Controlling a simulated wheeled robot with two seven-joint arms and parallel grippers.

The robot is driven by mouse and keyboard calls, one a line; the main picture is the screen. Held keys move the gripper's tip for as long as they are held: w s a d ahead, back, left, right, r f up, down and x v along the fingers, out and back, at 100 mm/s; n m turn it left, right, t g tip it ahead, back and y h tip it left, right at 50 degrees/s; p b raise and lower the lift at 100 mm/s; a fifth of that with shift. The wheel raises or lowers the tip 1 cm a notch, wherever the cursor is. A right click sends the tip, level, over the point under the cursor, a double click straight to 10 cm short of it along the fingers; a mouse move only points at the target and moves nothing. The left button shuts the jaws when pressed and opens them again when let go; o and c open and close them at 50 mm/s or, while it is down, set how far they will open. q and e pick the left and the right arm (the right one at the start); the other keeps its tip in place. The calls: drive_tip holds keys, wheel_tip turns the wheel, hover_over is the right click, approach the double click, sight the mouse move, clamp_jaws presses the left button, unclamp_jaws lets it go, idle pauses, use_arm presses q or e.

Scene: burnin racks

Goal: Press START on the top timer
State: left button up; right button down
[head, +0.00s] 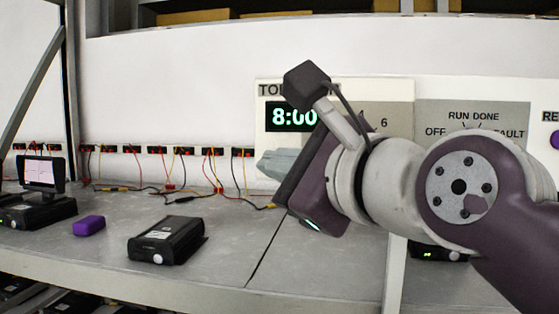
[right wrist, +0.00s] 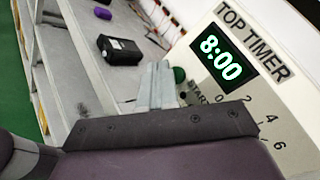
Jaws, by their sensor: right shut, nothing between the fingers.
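The top timer (head: 395,95) is a cream panel on the back wall, and its green display (head: 290,117) reads 8:00. In the right wrist view the timer (right wrist: 285,110) shows the words TOP TIMER, the 8:00 display (right wrist: 220,58) and dial numbers. The round green START button (right wrist: 179,75) is just beside the fingertips, with its START label partly covered. My right gripper (head: 268,163) is shut and empty, in front of the panel's lower left; its grey fingers also show in the right wrist view (right wrist: 157,84). I cannot tell whether the fingers touch the button. My left gripper is out of view.
A black box (head: 166,240) and a purple block (head: 89,225) lie on the grey shelf (head: 225,265). A device with a small screen (head: 45,172) stands at the left. Cables and clips (head: 185,165) run along the wall. A RUN/DONE/FAULT panel (head: 490,115) is at the right.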

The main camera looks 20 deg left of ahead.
drive_tip(key=shift+w, duration=0.1)
drive_tip(key=shift+w+a, duration=0.1)
drive_tip(key=shift+w, duration=0.2)
drive_tip(key=shift+w+a, duration=0.1)
drive_tip(key=shift+w, duration=0.3)
idle(0.8)
drive_tip(key=shift+s, duration=0.1)
drive_tip(key=shift+s+d+p, duration=0.2)
drive_tip(key=shift+s+p, duration=0.1)
drive_tip(key=shift+s, duration=0.4)
drive_tip(key=s, duration=0.2)
drive_tip(key=s+d, duration=0.1)
drive_tip(key=s, duration=0.1)
drive_tip(key=shift+s, duration=0.4)
